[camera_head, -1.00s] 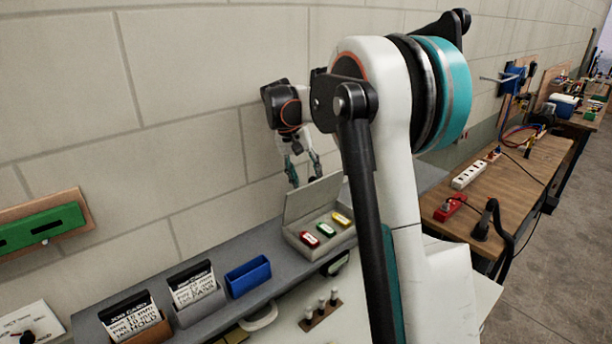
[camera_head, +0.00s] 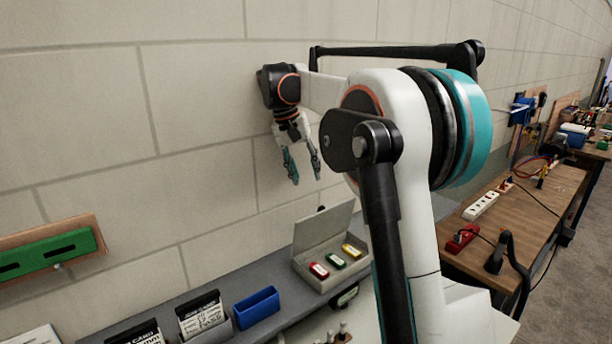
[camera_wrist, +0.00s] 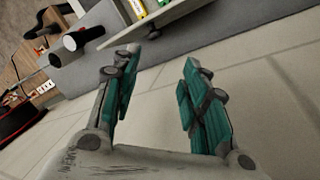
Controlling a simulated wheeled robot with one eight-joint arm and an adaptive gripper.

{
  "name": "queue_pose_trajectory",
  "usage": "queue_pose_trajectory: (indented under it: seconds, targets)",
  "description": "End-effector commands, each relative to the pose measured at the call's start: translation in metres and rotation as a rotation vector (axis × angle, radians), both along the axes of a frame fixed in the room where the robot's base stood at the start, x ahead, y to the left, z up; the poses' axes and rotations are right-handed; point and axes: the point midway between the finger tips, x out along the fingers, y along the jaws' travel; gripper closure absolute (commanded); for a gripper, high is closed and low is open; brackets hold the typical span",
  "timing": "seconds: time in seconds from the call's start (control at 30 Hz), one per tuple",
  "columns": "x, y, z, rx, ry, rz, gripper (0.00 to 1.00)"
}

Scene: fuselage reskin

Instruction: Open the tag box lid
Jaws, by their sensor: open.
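The tag box (camera_head: 318,276) is a grey box on the grey shelf below the wall. Its lid (camera_head: 324,226) stands raised at the back, leaning toward the wall. Inside lie a red tag (camera_head: 319,270), a green tag (camera_head: 336,260) and a yellow tag (camera_head: 350,250). My gripper (camera_head: 304,172) is open and empty, pointing down in front of the wall, above the lid and apart from it. In the wrist view my gripper's fingers (camera_wrist: 158,82) are spread with nothing between them. Part of a box with coloured tags shows at that view's top edge.
A blue bin (camera_head: 256,307) and a card holder (camera_head: 204,316) stand on the shelf left of the box. A green panel (camera_head: 45,251) is mounted on the wall at left. A wooden bench (camera_head: 530,205) with a power strip (camera_head: 481,206) stands at right. The wall around my gripper is clear.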

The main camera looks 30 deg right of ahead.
Motion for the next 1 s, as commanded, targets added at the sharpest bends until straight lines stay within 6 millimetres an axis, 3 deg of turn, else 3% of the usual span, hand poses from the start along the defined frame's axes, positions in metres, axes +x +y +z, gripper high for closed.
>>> queue_pose_trajectory:
  seconds: [0.1, 0.3, 0.37, 0.53, 0.7, 1.0]
  targets:
    - [0.000, 0.000, 0.000, 0.000, 0.000, 0.000, 0.59]
    - [-0.006, -0.008, -0.007, 0.031, -0.035, -0.069, 1.00]
    - [-0.012, -0.015, -0.016, 0.066, -0.075, -0.150, 1.00]
    - [-0.052, -0.046, -0.055, 0.271, -0.278, -0.619, 1.00]
    - [-0.092, -0.061, -0.079, 0.493, -0.438, -1.090, 1.00]
    - [-0.176, -0.071, -0.083, 0.950, -0.614, -1.914, 1.00]
